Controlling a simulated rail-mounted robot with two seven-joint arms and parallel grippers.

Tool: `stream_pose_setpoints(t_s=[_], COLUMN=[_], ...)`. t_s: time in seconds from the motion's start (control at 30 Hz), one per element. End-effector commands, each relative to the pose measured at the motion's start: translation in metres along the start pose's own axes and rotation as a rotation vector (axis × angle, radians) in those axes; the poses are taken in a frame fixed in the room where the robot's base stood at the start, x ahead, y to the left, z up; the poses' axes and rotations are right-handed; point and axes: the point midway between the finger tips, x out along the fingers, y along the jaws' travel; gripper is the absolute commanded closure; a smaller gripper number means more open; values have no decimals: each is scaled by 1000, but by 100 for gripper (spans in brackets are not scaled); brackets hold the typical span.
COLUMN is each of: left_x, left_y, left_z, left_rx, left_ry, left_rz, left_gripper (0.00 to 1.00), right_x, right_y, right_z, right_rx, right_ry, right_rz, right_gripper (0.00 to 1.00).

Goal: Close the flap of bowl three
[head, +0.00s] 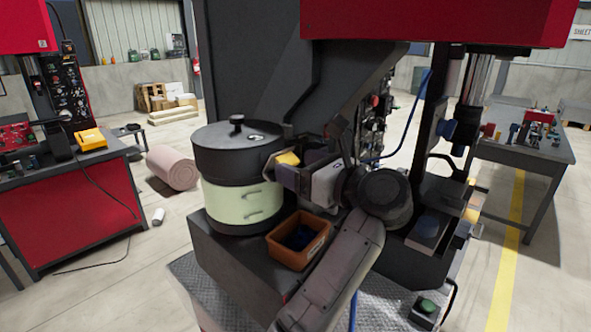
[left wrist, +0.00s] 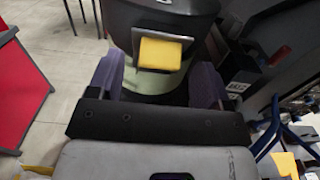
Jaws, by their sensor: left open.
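The round bowl feeder (head: 238,155) has a black lid with a knob and a pale green band with two handles below it. A yellow plate in a dark frame, seemingly the flap (left wrist: 160,54), sticks out from the bowl's black side (left wrist: 150,14); a bit of yellow also shows in the head view (head: 288,158). I cannot read which bowl number this is. My left gripper (head: 280,172) is open and empty beside the bowl. In the left wrist view its purple fingers (left wrist: 155,82) stand on either side of the yellow plate, apart from it. My right gripper is not seen.
An orange-brown bin (head: 284,255) with dark blue contents sits on the dark base below my left arm. A dark machine column rises behind the bowl. A red workbench (head: 85,210) stands at the left, another bench (head: 530,150) at the right.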

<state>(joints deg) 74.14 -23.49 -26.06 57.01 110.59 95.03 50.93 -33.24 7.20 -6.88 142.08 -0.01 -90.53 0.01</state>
Motion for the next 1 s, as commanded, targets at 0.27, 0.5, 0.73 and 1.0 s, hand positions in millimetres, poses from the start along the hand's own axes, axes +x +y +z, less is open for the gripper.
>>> stream_pose_setpoints(t_s=[0.27, 0.5, 0.73, 1.0], left_x=[13, 14, 14, 14], left_y=[0, 0, 0, 0], left_z=[0, 0, 0, 0], left_rx=[1, 1, 1, 1], left_ry=[1, 0, 0, 0], left_rz=[1, 1, 0, 1], left_gripper=[28, 28, 45, 71], right_x=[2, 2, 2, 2], right_y=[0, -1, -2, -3], right_z=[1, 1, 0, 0], right_rx=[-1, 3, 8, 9], right_ry=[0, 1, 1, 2], right_rz=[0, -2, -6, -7], right_gripper=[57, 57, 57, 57])
